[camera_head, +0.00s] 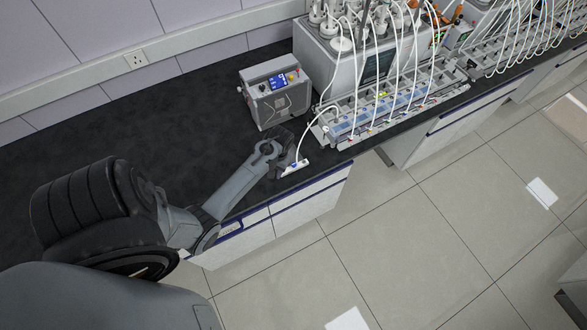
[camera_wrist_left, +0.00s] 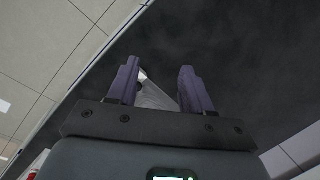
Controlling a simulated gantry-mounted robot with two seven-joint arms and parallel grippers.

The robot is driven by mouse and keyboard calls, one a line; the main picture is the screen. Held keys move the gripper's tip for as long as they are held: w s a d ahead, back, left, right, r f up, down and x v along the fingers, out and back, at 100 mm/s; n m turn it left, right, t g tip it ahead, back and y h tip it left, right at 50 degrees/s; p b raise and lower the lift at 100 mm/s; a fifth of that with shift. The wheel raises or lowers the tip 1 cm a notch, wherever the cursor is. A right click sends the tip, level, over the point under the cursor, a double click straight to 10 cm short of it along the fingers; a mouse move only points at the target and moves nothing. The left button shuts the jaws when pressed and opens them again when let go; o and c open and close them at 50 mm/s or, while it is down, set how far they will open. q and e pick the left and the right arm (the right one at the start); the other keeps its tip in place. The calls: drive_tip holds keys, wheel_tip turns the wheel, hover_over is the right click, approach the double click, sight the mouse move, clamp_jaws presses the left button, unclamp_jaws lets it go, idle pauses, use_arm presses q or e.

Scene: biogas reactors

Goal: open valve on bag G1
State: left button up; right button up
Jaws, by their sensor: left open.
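My left gripper (camera_head: 286,152) is over the front edge of the black bench, at the end of my grey arm. In the left wrist view its two dark fingers (camera_wrist_left: 158,88) are apart. A pale grey-white piece (camera_wrist_left: 152,97) shows between them, its far end near the left finger; I cannot tell if it touches. In the head view a small white piece with a blue part (camera_head: 294,167) lies just beside the gripper, and a white tube leads to it. No bag label or valve can be read or made out. My right gripper is not in view.
A grey box with a blue display (camera_head: 276,88) stands behind the gripper. A tray unit with coloured parts and several white tubes (camera_head: 395,100) lies to the right, before a larger grey machine (camera_head: 345,65). The black bench (camera_head: 150,130) is clear at the left.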

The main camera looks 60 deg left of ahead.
use_arm(q)
wheel_tip(320, 180, up, 4)
drive_tip(key=n+t+b, duration=0.1)
drive_tip(key=t, duration=0.1)
hover_over(294, 164)
drive_tip(key=shift+h, duration=0.3)
wheel_tip(294, 164, down, 10)
drive_tip(key=shift+b, duration=0.35)
clamp_jaws()
